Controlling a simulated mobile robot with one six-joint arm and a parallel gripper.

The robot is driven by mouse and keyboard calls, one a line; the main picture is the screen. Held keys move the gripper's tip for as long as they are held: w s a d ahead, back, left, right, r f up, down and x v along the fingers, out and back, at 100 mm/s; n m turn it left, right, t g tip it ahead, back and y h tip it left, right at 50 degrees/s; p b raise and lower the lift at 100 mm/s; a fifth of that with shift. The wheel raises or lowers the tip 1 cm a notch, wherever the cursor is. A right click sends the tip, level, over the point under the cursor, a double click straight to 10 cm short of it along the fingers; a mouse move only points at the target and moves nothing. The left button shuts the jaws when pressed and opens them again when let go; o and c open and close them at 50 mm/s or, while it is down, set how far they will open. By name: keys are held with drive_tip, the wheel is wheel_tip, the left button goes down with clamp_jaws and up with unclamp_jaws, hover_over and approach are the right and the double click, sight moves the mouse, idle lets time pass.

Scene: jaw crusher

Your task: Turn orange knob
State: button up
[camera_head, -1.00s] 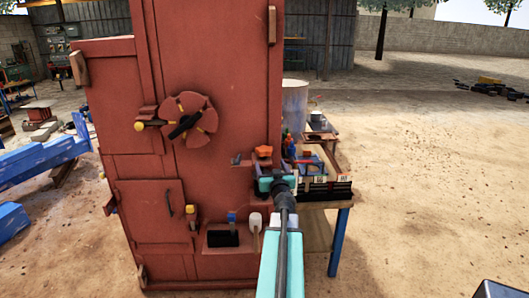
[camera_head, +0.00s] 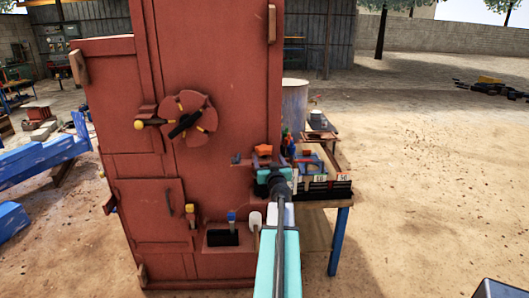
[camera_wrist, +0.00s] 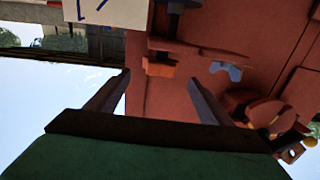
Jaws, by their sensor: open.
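The orange knob (camera_head: 263,151) sits on the red cabinet (camera_head: 229,60) near its right edge, above a small ledge. In the wrist view the orange knob (camera_wrist: 160,68) shows upside down, beyond and between the two fingers. My gripper (camera_wrist: 157,88) is open with nothing between its fingers, and the knob is apart from them. In the head view my gripper (camera_head: 266,172) is just below the knob, its fingers partly hidden by my teal arm.
A blue knob (camera_head: 236,159) sits left of the orange one; it also shows in the wrist view (camera_wrist: 226,71). A round red handwheel (camera_head: 189,118) is higher left. A workbench (camera_head: 343,199) with several items stands right. Blue and white switches are below.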

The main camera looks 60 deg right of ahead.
sight(265, 152)
drive_tip(key=shift+x, duration=4.6)
drive_tip(key=c, duration=1)
drive_tip(key=shift+a, duration=0.15)
drive_tip(key=shift+c, duration=0.4)
drive_tip(key=shift+b, duration=0.3)
drive_tip(key=shift+d+r+m+g+h+b, duration=0.1)
drive_tip(key=shift+d+m+g+h+b, duration=0.1)
drive_tip(key=shift+m+g+h+b, duration=0.1)
drive_tip(key=shift+m+g+h+b, duration=0.65)
drive_tip(key=shift+g+b, duration=0.25)
drive_tip(key=shift+b, duration=0.4)
